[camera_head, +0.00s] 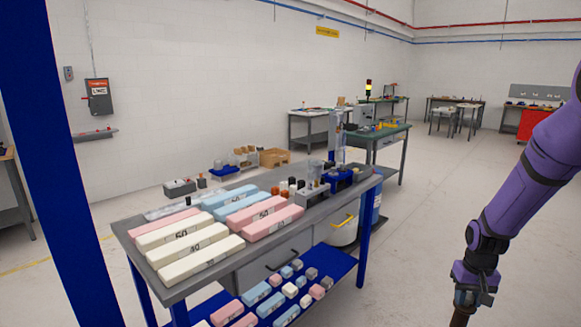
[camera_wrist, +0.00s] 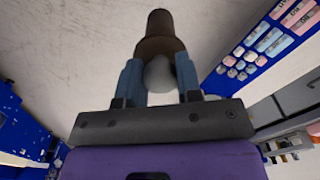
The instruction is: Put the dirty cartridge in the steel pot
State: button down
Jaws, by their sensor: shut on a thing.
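My gripper (camera_wrist: 159,76) is shut on a brown cartridge (camera_wrist: 160,34). Its dark, narrower end points away from the wrist, and a pale rounded part shows between the blue fingers. In the head view my gripper (camera_head: 465,298) hangs at the lower right, over open floor and clear of the bench. The held cartridge (camera_head: 460,318) is partly cut off by the bottom edge there. A pale round container (camera_head: 343,234), possibly the steel pot, stands low at the bench's right end, partly hidden by the bench. I cannot tell what is inside it.
The grey bench (camera_head: 190,285) carries foam blocks (camera_head: 187,241), small cylinders (camera_head: 283,188) and a test device (camera_head: 340,155). Its blue lower shelf (camera_head: 335,270) holds small foam pieces. The floor (camera_head: 420,225) right of the bench is clear.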

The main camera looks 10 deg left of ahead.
aim_at(315, 177)
jog(key=u, duration=1.65)
jog(key=i+l+u, duration=0.15)
jog(key=l, duration=0.8)
jog(key=l+u, duration=0.2)
jog(key=l, duration=1.45)
jog(key=i+l, duration=0.15)
jog(key=l, duration=1.35)
